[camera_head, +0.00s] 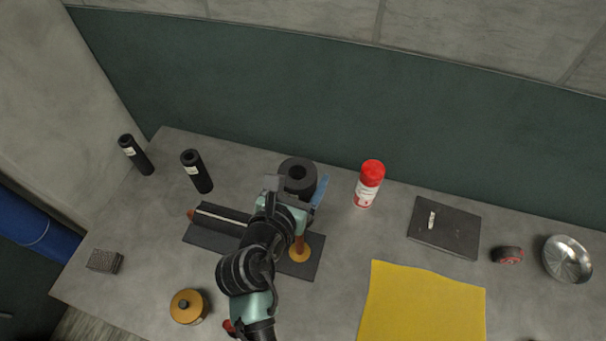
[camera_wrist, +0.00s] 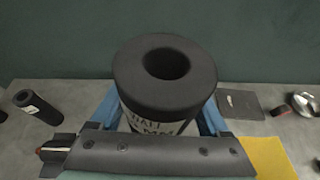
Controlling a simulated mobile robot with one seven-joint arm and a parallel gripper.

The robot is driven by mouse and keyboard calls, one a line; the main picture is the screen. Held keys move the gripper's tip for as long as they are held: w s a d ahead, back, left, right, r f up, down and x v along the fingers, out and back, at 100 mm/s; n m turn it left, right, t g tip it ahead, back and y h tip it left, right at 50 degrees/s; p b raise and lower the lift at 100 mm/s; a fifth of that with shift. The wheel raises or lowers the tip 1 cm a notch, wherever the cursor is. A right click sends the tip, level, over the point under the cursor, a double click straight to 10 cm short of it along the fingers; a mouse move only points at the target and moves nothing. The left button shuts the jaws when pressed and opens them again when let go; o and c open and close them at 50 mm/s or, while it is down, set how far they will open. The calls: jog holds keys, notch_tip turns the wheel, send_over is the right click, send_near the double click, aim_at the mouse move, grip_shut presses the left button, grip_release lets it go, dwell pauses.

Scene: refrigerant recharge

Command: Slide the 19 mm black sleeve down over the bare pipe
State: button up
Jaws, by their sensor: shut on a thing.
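My gripper (camera_head: 299,193) is shut on a thick black foam sleeve (camera_head: 297,172). In the wrist view the sleeve (camera_wrist: 165,80) stands upright between the blue fingers, with its round bore facing up and a white label partly hidden low on its side. The label's size cannot be read surely. A bare copper pipe (camera_head: 299,244) rises from a round orange-brown base (camera_head: 300,255) on a dark mat (camera_head: 306,268), beside my arm and below the gripper in the head view. My gripper hides part of the pipe, so I cannot tell whether the sleeve is around its top.
A black-covered pipe (camera_head: 220,220) lies on the mat's left part. Two slimmer black sleeves (camera_head: 196,172) (camera_head: 136,155) stand at the left. A red-capped can (camera_head: 369,184) stands right of the gripper.

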jog(key=shift+f+b, duration=0.7)
jog(key=shift+f, duration=1)
jog(key=shift+f, duration=0.1)
jog(key=shift+f+b, duration=1)
jog(key=shift+f, duration=0.9)
jog(key=shift+f+b, duration=1.1)
jog(key=shift+f, duration=0.9)
jog(key=shift+f, duration=0.1)
jog(key=shift+f+b, duration=1.25)
jog(key=shift+f, duration=0.65)
jog(key=shift+f+b, duration=1.3)
jog(key=shift+f, duration=0.7)
